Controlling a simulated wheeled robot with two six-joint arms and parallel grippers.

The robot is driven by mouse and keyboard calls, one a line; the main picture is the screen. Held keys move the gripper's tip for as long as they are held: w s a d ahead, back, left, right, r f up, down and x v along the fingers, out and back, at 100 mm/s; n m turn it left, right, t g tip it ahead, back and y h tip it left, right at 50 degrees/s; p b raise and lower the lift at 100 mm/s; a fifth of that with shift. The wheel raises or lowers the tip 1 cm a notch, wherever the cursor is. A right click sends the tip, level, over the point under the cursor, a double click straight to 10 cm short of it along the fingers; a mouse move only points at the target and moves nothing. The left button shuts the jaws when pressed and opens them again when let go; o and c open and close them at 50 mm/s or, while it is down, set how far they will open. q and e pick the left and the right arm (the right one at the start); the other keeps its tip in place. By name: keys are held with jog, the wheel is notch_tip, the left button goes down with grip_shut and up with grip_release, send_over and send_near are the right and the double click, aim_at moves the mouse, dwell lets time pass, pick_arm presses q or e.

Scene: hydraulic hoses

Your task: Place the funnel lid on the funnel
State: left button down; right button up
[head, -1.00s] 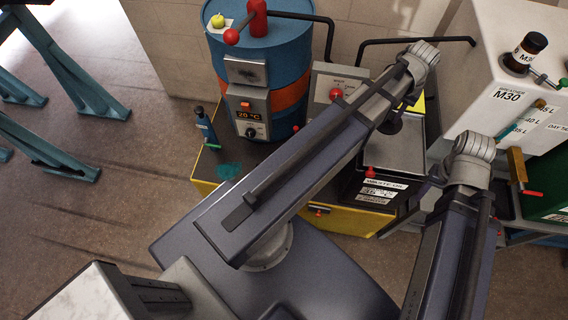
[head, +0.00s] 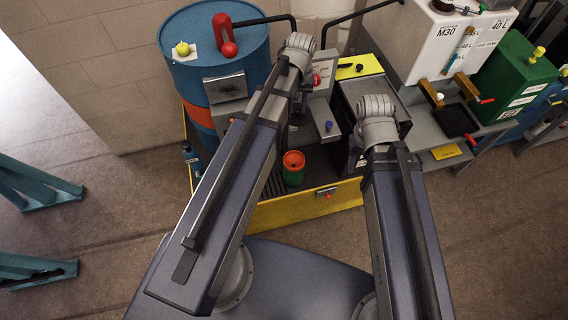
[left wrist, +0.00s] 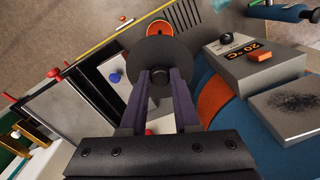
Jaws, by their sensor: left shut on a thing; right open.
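The funnel lid (left wrist: 147,64) is a dark round disc with a small knob. My left gripper (left wrist: 159,88) is shut on its knob and holds it in the air. In the head view my left gripper (head: 299,108) is beside the blue drum, with the lid mostly hidden by the arm. A green vessel with an orange rim (head: 293,168), which looks like the funnel, stands on the yellow-edged platform below. Its orange ring (left wrist: 160,29) shows just beyond the lid in the left wrist view. My right gripper (head: 357,152) is open, largely hidden behind its arm.
The blue drum (head: 215,55) with an orange band carries an apple and a red handle. A grey-topped dark box (head: 370,92) stands to the right. The white M30 tank (head: 420,40) and a green container (head: 510,80) are farther right.

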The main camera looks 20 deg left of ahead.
pick_arm(q)
jog(key=b, duration=2.4)
send_over(294, 159)
notch_tip(294, 159, down, 25)
jog(key=shift+d+r, duration=0.1)
jog(key=shift+r, duration=0.1)
notch_tip(294, 159, down, 4)
jog(key=b, duration=0.4)
jog(key=shift+r, duration=0.15)
jog(key=c, duration=0.6)
grip_release()
jog(key=shift+c, duration=0.2)
